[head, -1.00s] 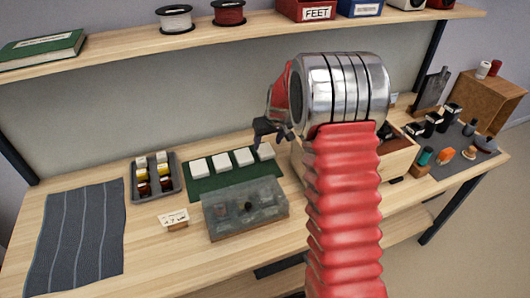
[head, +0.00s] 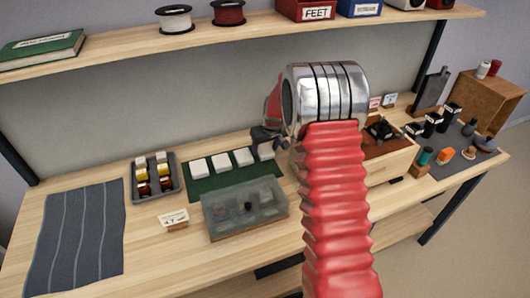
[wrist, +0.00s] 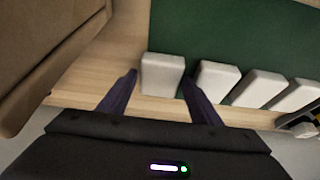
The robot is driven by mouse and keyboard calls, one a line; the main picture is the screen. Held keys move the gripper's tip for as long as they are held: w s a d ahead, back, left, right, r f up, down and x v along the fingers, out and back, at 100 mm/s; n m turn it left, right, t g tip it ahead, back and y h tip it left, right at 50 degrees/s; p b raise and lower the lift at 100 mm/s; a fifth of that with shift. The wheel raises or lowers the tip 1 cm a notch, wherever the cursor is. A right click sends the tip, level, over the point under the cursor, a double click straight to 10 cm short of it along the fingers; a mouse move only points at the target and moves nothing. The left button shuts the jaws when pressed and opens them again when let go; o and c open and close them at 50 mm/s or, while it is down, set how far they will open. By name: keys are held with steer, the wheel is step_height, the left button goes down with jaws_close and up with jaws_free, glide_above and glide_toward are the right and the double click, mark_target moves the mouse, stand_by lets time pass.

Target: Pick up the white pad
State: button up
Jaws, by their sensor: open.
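Several white pads lie in a row on a dark green mat (head: 230,184). The rightmost white pad (head: 266,152) in the head view is partly hidden by my gripper (head: 268,138), which is close above it. In the wrist view this white pad (wrist: 162,75) appears between the two dark fingers of my open gripper (wrist: 159,78). The jaws are empty; whether the fingertips are level with the pad or above it I cannot tell. The other pads (head: 243,157) are to its left in the head view and also show at right in the wrist view (wrist: 217,80).
A clear-lidded box (head: 245,207) stands in front of the mat, and a tray of small jars (head: 156,177) to its left. A wooden box (head: 388,166) is just right of my gripper. A shelf (head: 235,33) runs above. A grey striped cloth (head: 75,235) lies at left.

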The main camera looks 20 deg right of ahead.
mark_target(265, 150)
steer(key=shift+c, duration=0.2)
steer(key=c, duration=0.7)
steer(key=shift+r, duration=0.1)
steer(key=shift+c, duration=0.2)
step_height(265, 150, up, 10)
stand_by(0.4)
stand_by(0.4)
